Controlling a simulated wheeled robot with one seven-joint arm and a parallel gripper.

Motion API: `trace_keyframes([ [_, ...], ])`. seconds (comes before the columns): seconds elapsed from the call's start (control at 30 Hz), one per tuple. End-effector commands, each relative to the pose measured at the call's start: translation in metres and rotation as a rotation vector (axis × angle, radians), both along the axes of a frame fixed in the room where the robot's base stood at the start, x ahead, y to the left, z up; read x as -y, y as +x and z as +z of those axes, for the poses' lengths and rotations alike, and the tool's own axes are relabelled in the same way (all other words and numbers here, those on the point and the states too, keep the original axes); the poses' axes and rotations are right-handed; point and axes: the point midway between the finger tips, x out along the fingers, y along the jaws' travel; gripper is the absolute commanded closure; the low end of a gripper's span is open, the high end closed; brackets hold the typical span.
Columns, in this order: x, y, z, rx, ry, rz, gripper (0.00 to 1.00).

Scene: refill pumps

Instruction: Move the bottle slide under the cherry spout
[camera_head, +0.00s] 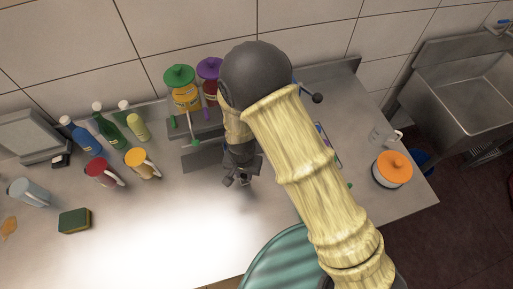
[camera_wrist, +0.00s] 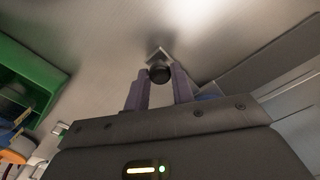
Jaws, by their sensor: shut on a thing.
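My gripper (camera_head: 243,178) is over the counter in front of the pumps, below my large dark arm joint. In the wrist view its two fingers (camera_wrist: 159,92) are closed around a small dark round knob (camera_wrist: 159,73), with a small pale metal piece just beyond it. This looks like the handle of the bottle slide, but most of the slide is hidden by my arm. A pump jar with a green lid (camera_head: 179,75) and yellow-orange body stands at the back. A purple-lidded jar (camera_head: 209,67) stands to its right, partly hidden. I cannot tell which spout is cherry; no bottle on the slide is visible.
Bottles, including a dark green one (camera_head: 107,128) and a blue one (camera_head: 79,137), stand left. An orange-lidded pot (camera_head: 393,168) is right, near the sink (camera_head: 465,92). The front middle counter is clear.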

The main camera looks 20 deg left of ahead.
Motion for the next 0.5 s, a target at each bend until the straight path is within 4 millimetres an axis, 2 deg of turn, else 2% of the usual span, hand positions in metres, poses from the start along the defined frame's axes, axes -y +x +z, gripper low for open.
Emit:
trace_keyframes([
  [0.3, -0.015, -0.012, 0.001, 0.002, 0.001, 0.002, 0.9],
  [0.5, -0.016, -0.012, 0.0, 0.002, 0.001, 0.0, 0.9],
])
